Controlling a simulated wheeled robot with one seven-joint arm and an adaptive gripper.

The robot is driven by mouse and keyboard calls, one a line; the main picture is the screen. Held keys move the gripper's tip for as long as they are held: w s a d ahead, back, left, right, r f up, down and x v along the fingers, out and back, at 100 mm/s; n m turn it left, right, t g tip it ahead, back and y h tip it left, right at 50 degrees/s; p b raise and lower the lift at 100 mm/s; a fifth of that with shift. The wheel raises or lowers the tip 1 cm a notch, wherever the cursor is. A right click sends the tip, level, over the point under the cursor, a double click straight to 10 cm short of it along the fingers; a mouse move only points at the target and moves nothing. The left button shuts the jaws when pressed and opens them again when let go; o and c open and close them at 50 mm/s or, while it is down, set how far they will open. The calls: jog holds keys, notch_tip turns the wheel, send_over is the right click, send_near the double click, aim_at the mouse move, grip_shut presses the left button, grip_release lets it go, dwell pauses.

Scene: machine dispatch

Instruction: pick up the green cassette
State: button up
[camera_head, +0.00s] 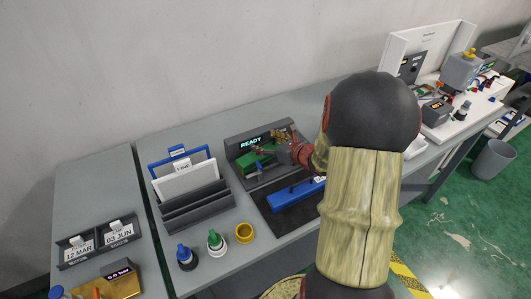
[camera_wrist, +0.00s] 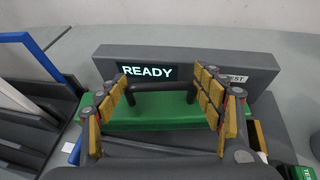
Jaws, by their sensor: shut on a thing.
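The green cassette (camera_wrist: 150,120) lies in front of the grey dock panel with the lit READY display in the wrist view. It also shows in the head view (camera_head: 256,163), partly hidden by my gripper. A dark bar handle (camera_wrist: 160,88) runs along its top. My gripper (camera_wrist: 163,86) has its yellow-padded fingers at the two ends of this handle and is shut on the cassette by it. In the head view my gripper (camera_head: 279,152) reaches in from the right. I cannot tell whether the cassette is clear of the dock.
A blue cassette (camera_head: 296,195) lies on a black mat in front of the dock. A file rack (camera_head: 198,207) stands left of it.

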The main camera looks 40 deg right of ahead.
jog(key=shift+c, duration=0.9)
